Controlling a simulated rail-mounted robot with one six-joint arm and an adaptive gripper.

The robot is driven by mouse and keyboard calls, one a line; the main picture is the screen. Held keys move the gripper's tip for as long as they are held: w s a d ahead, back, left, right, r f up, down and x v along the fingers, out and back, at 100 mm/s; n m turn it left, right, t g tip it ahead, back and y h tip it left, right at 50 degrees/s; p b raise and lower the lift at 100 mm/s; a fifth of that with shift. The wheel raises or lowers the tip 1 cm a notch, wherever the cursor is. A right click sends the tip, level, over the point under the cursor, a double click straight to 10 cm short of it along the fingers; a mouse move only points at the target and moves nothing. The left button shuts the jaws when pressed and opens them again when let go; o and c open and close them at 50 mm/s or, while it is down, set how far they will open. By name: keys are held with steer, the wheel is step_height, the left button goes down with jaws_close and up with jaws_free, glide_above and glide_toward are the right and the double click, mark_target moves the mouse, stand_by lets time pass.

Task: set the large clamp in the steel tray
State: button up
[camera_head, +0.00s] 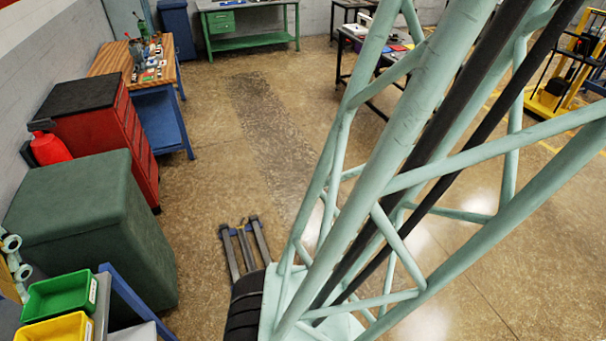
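I cannot make out the large clamp or the steel tray in the head view. Small tools and parts lie on the wooden-topped workbench (112,57) at the upper left, too small to tell apart.
A pale green tubular frame (405,130) blocks much of the right side. A green bin (60,296), yellow bin (57,328), dark green covered box (95,225) and red cabinet (95,125) line the left. The middle floor (215,150) is clear.

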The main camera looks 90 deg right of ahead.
steer(key=s+d+r+n+t+h, duration=0.1)
steer(key=s+d+r+n+h, duration=0.1)
steer(key=s+d, duration=0.5)
steer(key=shift+s, duration=1)
